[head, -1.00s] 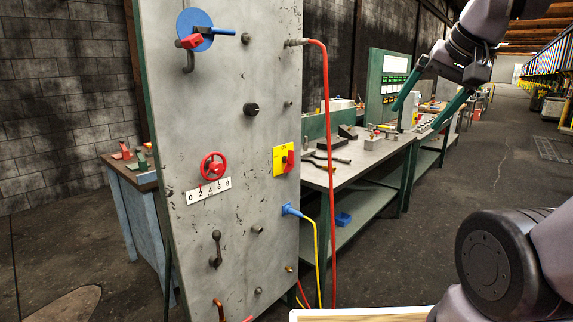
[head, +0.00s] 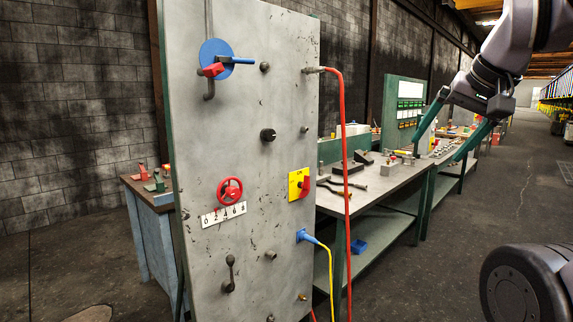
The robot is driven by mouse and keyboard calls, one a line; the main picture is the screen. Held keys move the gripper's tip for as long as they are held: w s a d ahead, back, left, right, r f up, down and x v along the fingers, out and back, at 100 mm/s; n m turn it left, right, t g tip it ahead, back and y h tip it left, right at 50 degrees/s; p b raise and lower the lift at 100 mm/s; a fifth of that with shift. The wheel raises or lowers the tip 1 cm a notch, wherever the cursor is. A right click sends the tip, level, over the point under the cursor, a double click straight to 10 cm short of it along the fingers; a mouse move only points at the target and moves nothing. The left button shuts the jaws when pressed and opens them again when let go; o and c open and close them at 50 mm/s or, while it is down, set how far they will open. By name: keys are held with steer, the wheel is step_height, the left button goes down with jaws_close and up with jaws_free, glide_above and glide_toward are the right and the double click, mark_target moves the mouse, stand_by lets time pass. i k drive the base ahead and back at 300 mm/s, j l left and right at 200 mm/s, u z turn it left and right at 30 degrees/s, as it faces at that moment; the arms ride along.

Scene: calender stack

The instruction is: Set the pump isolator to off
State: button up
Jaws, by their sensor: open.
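The likely pump isolator is a red rotary handle (head: 304,187) on a yellow plate (head: 295,183), at the right side of the grey upright panel (head: 245,140). The plate has small lettering at its top that seems to read ON. The handle looks roughly upright, seen at an angle. My gripper (head: 447,136) is at the upper right, to the right of the panel and apart from it. Its two green fingers are spread wide with nothing between them.
The panel also carries a blue disc with a red clip (head: 215,62), a red handwheel (head: 230,191), a black knob (head: 268,135) and a crank (head: 230,273). A red hose (head: 346,190) and yellow cable hang on its right. A bench (head: 380,187) stands behind.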

mark_target(306, 191)
steer(key=i+j, duration=0.15)
steer(key=j, duration=0.15)
steer(key=i+j, duration=0.15)
steer(key=j, duration=0.2)
steer(key=i+j+z, duration=0.1)
steer(key=i+j, duration=0.2)
steer(key=j, duration=0.35)
